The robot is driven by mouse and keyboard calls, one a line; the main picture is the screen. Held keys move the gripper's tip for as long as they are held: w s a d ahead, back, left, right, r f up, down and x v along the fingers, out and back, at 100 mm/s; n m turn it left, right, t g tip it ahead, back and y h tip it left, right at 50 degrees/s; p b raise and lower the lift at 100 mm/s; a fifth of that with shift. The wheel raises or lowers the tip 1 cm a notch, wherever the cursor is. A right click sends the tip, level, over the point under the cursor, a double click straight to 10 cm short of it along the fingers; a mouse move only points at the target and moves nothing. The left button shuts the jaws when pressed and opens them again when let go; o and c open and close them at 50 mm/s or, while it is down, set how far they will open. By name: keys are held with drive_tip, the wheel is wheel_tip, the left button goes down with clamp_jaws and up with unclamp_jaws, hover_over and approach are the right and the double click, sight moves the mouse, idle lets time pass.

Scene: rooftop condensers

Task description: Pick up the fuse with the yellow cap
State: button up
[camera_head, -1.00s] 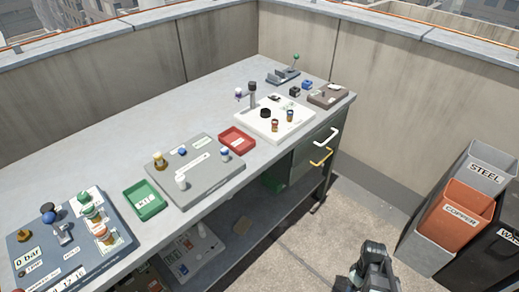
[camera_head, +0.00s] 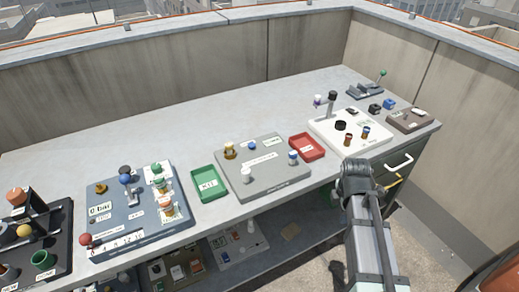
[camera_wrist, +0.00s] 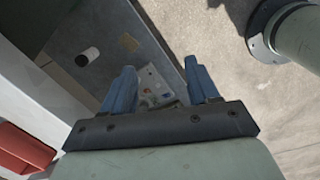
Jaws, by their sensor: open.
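The fuse with the yellow cap (camera_head: 229,150) stands upright at the back left of a grey board (camera_head: 276,184) on the bench. A white-capped fuse (camera_head: 246,176) and a blue-capped one (camera_head: 293,157) stand on the same board. My gripper (camera_wrist: 160,68) is open and empty in the wrist view, its two blue fingers apart over the lower shelf and floor. In the head view my arm rises at the right, beyond the board and near the bench's front edge; the fingers cannot be made out there. The yellow-capped fuse is not seen in the wrist view.
A green tray (camera_head: 209,196) lies left of the board and a red tray (camera_head: 322,147) right of it, also in the wrist view (camera_wrist: 22,148). A blue-grey panel (camera_head: 118,228) and a white panel (camera_head: 324,125) flank these. The bench behind the board is clear.

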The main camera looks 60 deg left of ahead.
drive_tip(key=s+a+r+n, duration=0.2)
drive_tip(key=s+a+r, duration=0.1)
drive_tip(key=a+r, duration=0.1)
drive_tip(key=s+a+r+n+y, duration=0.1)
drive_tip(key=s+a+r, duration=0.1)
drive_tip(key=a+r, duration=0.1)
drive_tip(key=s+a+r+n, duration=0.2)
drive_tip(key=s+a+r, duration=0.1)
drive_tip(key=a+r, duration=0.1)
drive_tip(key=shift+s+a+r+n+t+y, duration=0.15)
drive_tip(key=shift+a+r, duration=0.05)
drive_tip(key=shift+r, duration=0.15)
drive_tip(key=shift+s+a+r+n+t+y, duration=0.15)
drive_tip(key=shift+r, duration=0.2)
drive_tip(key=s+a+r+n+g+h, duration=0.1)
drive_tip(key=s+a+r, duration=0.3)
drive_tip(key=a, duration=0.3)
drive_tip(key=s+a+r+n, duration=0.1)
drive_tip(key=s+a+r, duration=0.3)
drive_tip(key=a, duration=0.2)
wheel_tip(320, 180, up, 4)
drive_tip(key=h, duration=0.1)
hover_over(229, 144)
drive_tip(key=shift+g, duration=0.4)
drive_tip(key=f, duration=0.7)
drive_tip(key=shift+d, duration=0.2)
drive_tip(key=shift+a+f, duration=0.15)
drive_tip(key=shift+f, duration=1.35)
drive_tip(key=shift+a+f, duration=0.1)
drive_tip(key=shift+f, duration=1.4)
